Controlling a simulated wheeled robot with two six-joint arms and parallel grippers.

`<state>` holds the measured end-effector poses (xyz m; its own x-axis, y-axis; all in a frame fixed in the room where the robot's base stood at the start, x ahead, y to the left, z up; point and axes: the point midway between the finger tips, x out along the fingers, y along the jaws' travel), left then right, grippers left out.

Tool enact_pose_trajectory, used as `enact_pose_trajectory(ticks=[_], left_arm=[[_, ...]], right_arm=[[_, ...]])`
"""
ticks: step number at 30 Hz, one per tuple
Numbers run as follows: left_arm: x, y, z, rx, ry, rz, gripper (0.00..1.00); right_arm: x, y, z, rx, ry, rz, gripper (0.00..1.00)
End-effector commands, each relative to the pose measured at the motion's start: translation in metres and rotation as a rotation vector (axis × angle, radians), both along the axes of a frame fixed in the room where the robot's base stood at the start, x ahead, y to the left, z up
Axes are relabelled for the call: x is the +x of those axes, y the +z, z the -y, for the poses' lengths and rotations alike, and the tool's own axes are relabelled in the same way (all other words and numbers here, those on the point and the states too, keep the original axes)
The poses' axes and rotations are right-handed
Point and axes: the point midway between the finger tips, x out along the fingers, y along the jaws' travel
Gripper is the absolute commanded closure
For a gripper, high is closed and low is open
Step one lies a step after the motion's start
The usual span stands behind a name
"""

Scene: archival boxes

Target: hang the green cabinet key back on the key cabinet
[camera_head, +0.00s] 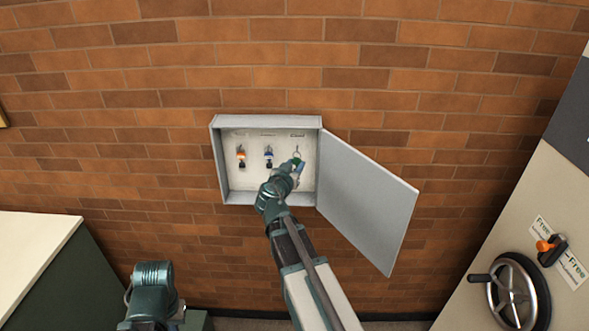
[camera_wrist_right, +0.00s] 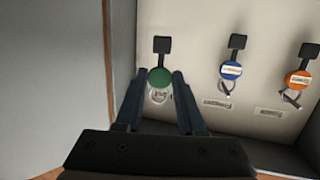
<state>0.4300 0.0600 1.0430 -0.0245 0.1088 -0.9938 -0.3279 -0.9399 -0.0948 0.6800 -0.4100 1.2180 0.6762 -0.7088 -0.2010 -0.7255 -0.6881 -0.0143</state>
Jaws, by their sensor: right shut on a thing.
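The green cabinet key, with its round green tag (camera_wrist_right: 160,78), is between the fingers of my right gripper (camera_wrist_right: 160,74). My right gripper (camera_head: 297,165) is shut on it inside the open grey key cabinet (camera_head: 216,165). The key's ring (camera_head: 297,154) is at the right-hand hook position, close to the back panel. I cannot tell whether the ring is around the hook. In the right wrist view the picture is turned over, with the key's black end (camera_wrist_right: 162,45) at the top. My left gripper is not in view; only part of my left arm shows at lower left.
A blue-tagged key (camera_head: 268,156) and an orange-tagged key (camera_head: 241,156) hang to the left. The cabinet door (camera_head: 370,200) stands open to the right, near my arm. A pale cabinet with a handwheel (camera_head: 515,292) stands at right. A white-topped counter (camera_head: 35,240) is at left.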

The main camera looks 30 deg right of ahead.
Motion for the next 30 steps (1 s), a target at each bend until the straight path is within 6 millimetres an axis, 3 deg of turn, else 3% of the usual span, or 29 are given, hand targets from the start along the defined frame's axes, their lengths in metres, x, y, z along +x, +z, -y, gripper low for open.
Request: enact_pose_trajectory(ticks=[18, 30], left_arm=[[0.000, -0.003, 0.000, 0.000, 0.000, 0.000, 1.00], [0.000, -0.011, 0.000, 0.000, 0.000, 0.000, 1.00]], right_arm=[[0.032, -0.003, 0.019, 0.000, -0.001, 0.000, 1.00], [0.041, -0.011, 0.026, 0.000, 0.000, 0.000, 1.00]])
